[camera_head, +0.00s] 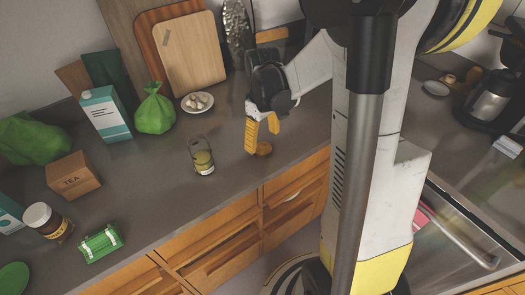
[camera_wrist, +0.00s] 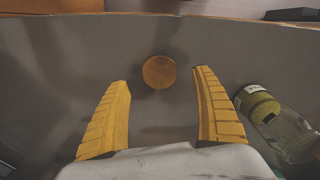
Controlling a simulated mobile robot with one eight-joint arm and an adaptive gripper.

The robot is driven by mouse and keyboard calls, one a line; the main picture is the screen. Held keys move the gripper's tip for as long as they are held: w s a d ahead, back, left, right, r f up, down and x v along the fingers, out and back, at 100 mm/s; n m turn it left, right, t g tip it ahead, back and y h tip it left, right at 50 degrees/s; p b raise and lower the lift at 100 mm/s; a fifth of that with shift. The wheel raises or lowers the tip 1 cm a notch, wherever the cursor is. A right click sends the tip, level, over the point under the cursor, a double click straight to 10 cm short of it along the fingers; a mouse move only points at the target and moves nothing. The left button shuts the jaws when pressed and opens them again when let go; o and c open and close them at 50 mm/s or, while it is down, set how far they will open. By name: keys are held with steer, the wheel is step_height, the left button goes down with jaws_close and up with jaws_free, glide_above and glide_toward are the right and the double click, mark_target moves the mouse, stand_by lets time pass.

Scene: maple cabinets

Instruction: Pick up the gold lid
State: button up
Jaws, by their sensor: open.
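The gold lid (camera_wrist: 159,72) is a small round disc lying flat on the dark grey counter. My gripper (camera_head: 262,138) has yellow fingers, points downward and is open and empty. Both fingers also show spread apart in the wrist view (camera_wrist: 160,78).
A glass jar (camera_head: 203,157) stands left of my gripper; it also shows in the wrist view (camera_wrist: 285,128), close to the right finger. A plate of garlic (camera_head: 197,103), a green bag (camera_head: 155,112) and a carton (camera_head: 107,113) stand farther left. The counter's front edge is close.

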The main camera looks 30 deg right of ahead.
mark_target(263, 148)
step_height(263, 148, down, 4)
steer(key=shift+f+b, duration=0.25)
steer(key=shift+b, duration=0.65)
steer(key=shift+r, duration=0.1)
steer(key=c, duration=0.9)
steer(key=shift+r+p, duration=0.35)
steer(key=shift+r, duration=0.2)
steer(key=r, duration=0.1)
steer(key=r+p, duration=0.2)
steer(key=r, duration=0.1)
steer(key=shift+s+d, duration=0.25)
steer(key=shift+d, duration=0.05)
steer(key=s+d+r+p, duration=0.3)
steer(key=s+d+r, duration=0.3)
steer(key=s+d, duration=0.1)
steer(key=shift+s+d, duration=0.2)
steer(key=shift+d, duration=0.3)
